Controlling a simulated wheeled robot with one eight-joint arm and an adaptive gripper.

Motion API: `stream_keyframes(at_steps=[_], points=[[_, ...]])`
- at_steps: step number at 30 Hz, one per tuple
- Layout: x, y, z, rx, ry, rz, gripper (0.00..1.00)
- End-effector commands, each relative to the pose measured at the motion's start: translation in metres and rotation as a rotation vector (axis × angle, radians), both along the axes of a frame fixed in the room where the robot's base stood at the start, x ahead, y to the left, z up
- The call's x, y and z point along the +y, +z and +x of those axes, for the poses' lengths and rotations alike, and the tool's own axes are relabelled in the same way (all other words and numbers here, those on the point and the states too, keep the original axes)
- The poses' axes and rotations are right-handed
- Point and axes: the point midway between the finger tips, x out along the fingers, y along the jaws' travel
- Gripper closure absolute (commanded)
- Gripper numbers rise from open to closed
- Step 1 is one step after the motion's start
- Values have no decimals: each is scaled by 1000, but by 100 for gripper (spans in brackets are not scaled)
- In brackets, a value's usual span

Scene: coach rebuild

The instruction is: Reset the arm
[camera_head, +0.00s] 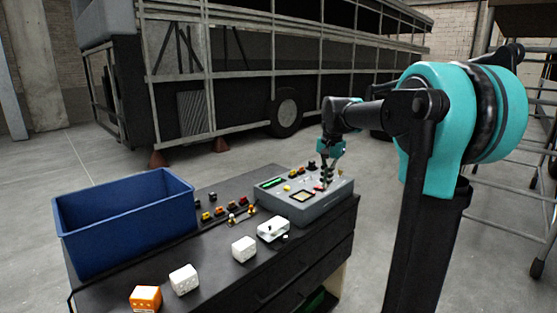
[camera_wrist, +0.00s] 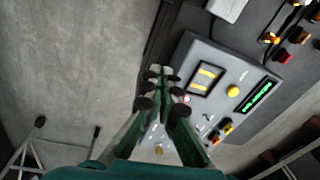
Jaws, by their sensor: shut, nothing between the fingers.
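My arm reaches from the right of the head view over the dark cabinet, with my gripper (camera_head: 326,183) pointing down at the right part of a grey control panel (camera_head: 318,211). In the wrist view the fingers of my gripper (camera_wrist: 160,72) are together, with nothing between them. The panel (camera_wrist: 215,50) lies beyond the fingers there, with a framed display, a yellow button and a green-lit screen. I cannot tell whether the fingertips touch the panel.
A blue bin (camera_head: 125,225) stands at the left of the cabinet top (camera_head: 215,275). White blocks (camera_head: 184,279), an orange block (camera_head: 145,298) and small coloured parts lie around it. A stripped coach frame (camera_head: 250,70) stands behind. A metal scaffold (camera_head: 520,180) is at right.

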Motion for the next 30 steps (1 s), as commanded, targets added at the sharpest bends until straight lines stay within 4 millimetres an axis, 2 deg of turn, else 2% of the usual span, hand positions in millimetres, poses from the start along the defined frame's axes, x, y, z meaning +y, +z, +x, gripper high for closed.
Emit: stream_keyframes(at_steps=[5, 8, 15, 19, 21, 24, 30], points=[[-7, -41, -39, -49, 102, -18, 100], [-12, -73, -71, -86, 183, -35, 100], [-24, -174, -186, -201, 439, -114, 100], [-28, -210, -232, -241, 537, -152, 100], [-29, -222, -248, -254, 570, -167, 100], [-30, -232, -261, -264, 597, -179, 100], [-30, -234, -263, -268, 606, -183, 100]])
